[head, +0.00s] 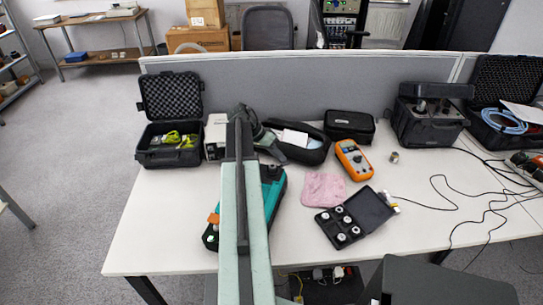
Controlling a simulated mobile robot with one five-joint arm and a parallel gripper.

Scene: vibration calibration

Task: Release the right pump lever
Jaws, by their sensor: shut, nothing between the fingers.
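A teal and black device (274,190), which may be the pump, lies on the white table, largely hidden behind my arm. An orange part (213,218) shows at its left side. I cannot make out a right pump lever; it may be behind my arm. My gripper (271,152) is the dark end beyond the raised arm, above the far end of the teal device. It is shut and holds nothing. I cannot tell whether it touches anything.
A pink cloth (323,189), orange multimeter (354,160) and small case of round parts (341,228) lie to the right. Black cases (168,157) line the grey partition (330,87). Cables cross the right side. The table's front left is clear.

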